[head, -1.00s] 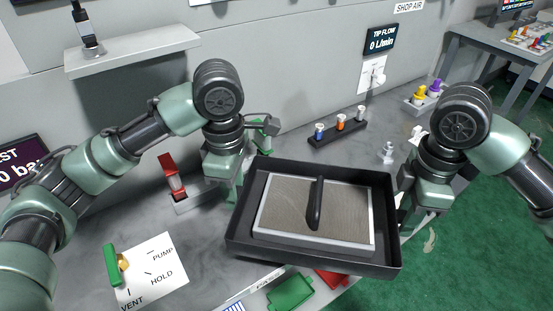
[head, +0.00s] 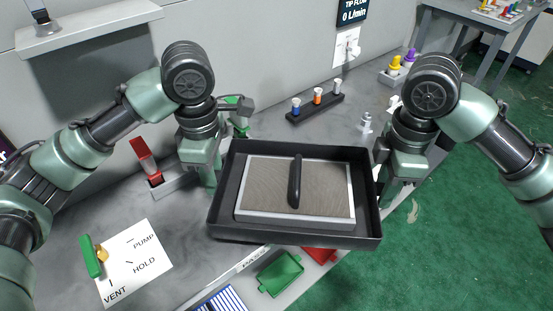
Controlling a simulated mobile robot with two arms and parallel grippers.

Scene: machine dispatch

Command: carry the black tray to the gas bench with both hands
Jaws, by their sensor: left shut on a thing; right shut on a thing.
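The black tray (head: 300,239) is held up between my two grippers, above the front edge of a grey bench. A flat grey-brown panel with a light frame (head: 265,190) and a black handle (head: 295,182) lies in it. My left gripper (head: 217,178) is shut on the tray's left side. My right gripper (head: 382,185) is shut on the tray's right side. The fingertips are largely hidden by the tray walls and my wrists. The grey bench (head: 150,205) below carries a card marked PUMP, HOLD and VENT (head: 132,262) with a green-handled valve (head: 90,256).
Another table (head: 470,20) is at the back right. Green floor is open at right.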

